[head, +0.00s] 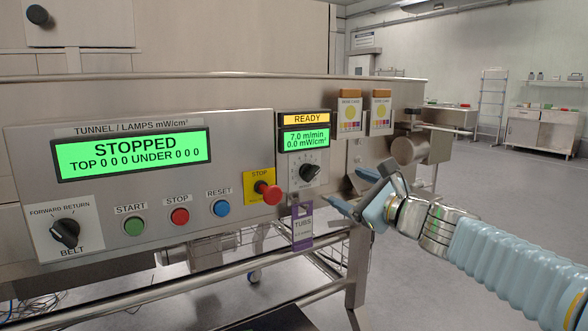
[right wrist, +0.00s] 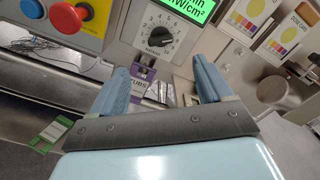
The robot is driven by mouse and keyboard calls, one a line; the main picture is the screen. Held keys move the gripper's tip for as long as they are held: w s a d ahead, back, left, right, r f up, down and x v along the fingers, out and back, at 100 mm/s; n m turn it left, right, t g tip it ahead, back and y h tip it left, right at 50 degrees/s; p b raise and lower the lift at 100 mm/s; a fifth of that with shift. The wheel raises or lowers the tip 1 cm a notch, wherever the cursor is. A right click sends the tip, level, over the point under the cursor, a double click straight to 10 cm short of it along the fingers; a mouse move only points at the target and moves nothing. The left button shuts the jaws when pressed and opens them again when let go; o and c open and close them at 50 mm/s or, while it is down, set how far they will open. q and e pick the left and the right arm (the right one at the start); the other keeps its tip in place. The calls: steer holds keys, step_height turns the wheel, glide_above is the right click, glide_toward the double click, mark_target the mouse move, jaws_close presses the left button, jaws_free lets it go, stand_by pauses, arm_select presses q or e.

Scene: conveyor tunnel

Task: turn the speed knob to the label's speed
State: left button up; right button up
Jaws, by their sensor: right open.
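The speed knob (head: 308,173) is a black dial on a white scale plate, below a small green display (head: 305,138) reading 7.0 m/min and 0.0 mW/cm². The knob (right wrist: 158,40) also shows in the right wrist view, ahead of the fingertips. A purple-and-white label (head: 302,228) marked TUBS hangs below it; its smaller print is too small to read. My right gripper (head: 350,190) is open and empty, right of the knob and apart from it. In the right wrist view its two blue fingers (right wrist: 160,64) are spread wide. My left gripper is out of view.
A red stop button (head: 268,193) on a yellow plate sits just left of the knob. The large display (head: 132,155) reads STOPPED. Two yellow-patterned cards (head: 349,113) hang at the right, above a metal cylinder (head: 409,150). Open floor lies to the right.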

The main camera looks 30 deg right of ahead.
mark_target(312, 174)
steer(key=w, duration=0.9)
steer(key=w+a+p, duration=0.1)
steer(key=w, duration=0.3)
steer(key=shift+w+f, duration=0.1)
steer(key=shift+w, duration=0.15)
steer(key=c, duration=1)
steer(key=shift+f+b, duration=0.15)
steer(key=shift+b, duration=0.2)
steer(key=shift+c, duration=0.2)
steer(key=n+b, duration=0.3)
steer(key=shift+a+f+n, duration=0.1)
steer(key=shift+f+n, duration=0.1)
steer(key=shift+n, duration=0.1)
steer(key=shift+r+n+b, duration=0.15)
steer(key=shift+n+b, duration=0.2)
steer(key=shift+n, duration=0.55)
